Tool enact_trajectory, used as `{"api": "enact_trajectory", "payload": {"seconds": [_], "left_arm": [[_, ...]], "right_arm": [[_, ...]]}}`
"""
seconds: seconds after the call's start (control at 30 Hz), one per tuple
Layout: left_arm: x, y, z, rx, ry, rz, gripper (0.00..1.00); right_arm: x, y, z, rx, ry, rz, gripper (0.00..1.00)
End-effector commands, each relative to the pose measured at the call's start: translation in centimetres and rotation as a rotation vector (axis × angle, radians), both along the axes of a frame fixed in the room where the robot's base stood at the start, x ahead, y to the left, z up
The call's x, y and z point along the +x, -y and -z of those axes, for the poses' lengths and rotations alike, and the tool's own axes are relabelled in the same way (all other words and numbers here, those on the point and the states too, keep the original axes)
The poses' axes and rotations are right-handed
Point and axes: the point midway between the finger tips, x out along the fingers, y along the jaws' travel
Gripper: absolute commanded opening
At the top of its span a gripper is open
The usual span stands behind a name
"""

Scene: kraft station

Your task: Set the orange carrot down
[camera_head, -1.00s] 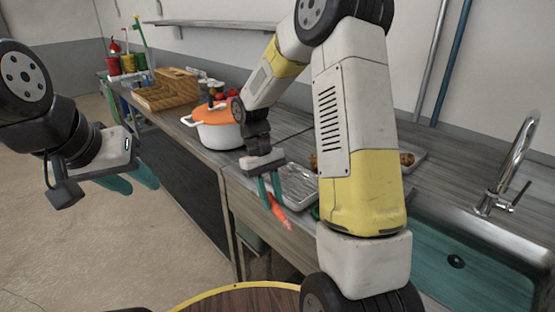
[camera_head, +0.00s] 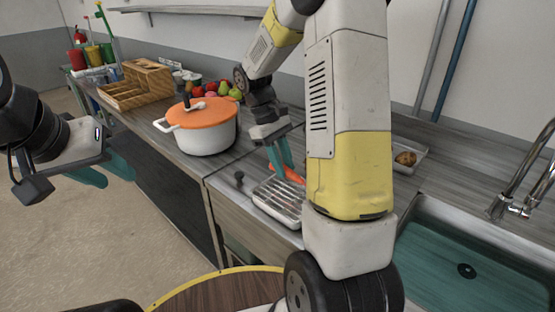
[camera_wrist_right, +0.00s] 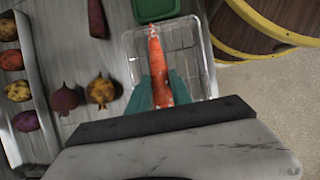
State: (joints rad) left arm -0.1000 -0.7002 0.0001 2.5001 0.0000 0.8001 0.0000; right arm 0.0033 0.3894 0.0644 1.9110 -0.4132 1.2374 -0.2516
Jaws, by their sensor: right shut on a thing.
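My right gripper (camera_head: 280,155) is shut on the orange carrot (camera_head: 290,171), above the metal wire tray (camera_head: 277,203) on the counter. In the right wrist view the carrot (camera_wrist_right: 155,58) lies lengthwise between the teal fingers (camera_wrist_right: 160,88), over the clear, grid-bottomed tray (camera_wrist_right: 195,45). I cannot tell whether the carrot touches the tray. My left gripper (camera_head: 108,172) is held over the floor at the left, with its teal fingers apart and nothing seen between them.
A white pot with an orange lid (camera_head: 205,128) stands left of the tray. A green container (camera_wrist_right: 157,9), beets (camera_wrist_right: 66,99) and a tray of vegetables (camera_wrist_right: 17,92) lie nearby. A sink (camera_head: 470,260) is at the right. A round wooden table (camera_head: 205,291) stands in front.

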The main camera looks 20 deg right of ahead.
Motion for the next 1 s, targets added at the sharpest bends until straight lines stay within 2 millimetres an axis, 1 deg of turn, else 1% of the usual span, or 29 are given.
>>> {"api": "enact_trajectory", "payload": {"seconds": [0.03, 0.1, 0.33, 0.4, 0.5, 0.6, 0.97, 1.0], "left_arm": [[0.0, 0.0, 0.0, 0.0, 0.0, 0.0, 0.36], [0.0, 0.0, 0.0, 0.0, 0.0, 0.0, 0.36], [0.0, 0.0, 0.0, 0.0, 0.0, 0.0, 0.36], [0.0, 0.0, 0.0, 0.0, 0.0, 0.0, 0.36], [0.0, 0.0, 0.0, 0.0, 0.0, 0.0, 0.36], [0.0, 0.0, 0.0, 0.0, 0.0, 0.0, 0.36], [0.0, 0.0, 0.0, 0.0, 0.0, 0.0, 0.36], [0.0, 0.0, 0.0, 0.0, 0.0, 0.0, 0.36]], "right_arm": [[0.5, 0.9, 0.1, 0.001, 0.0, 0.003, 0.0], [1.0, 1.7, 0.2, 0.001, 0.0, 0.003, 0.0], [1.8, 3.0, 0.3, 0.0, 0.001, 0.001, 0.0], [2.2, 3.9, 0.4, 0.0, 0.0, 0.002, 0.0], [2.0, 3.6, 2.4, 0.0, -0.005, -0.001, 0.0], [2.0, 3.6, 3.7, 0.001, -0.003, -0.001, 0.0], [2.1, 3.6, 4.2, 0.0, 0.0, -0.001, 0.0], [2.1, 3.6, 4.2, 0.0, 0.0, -0.001, 0.27]]}}
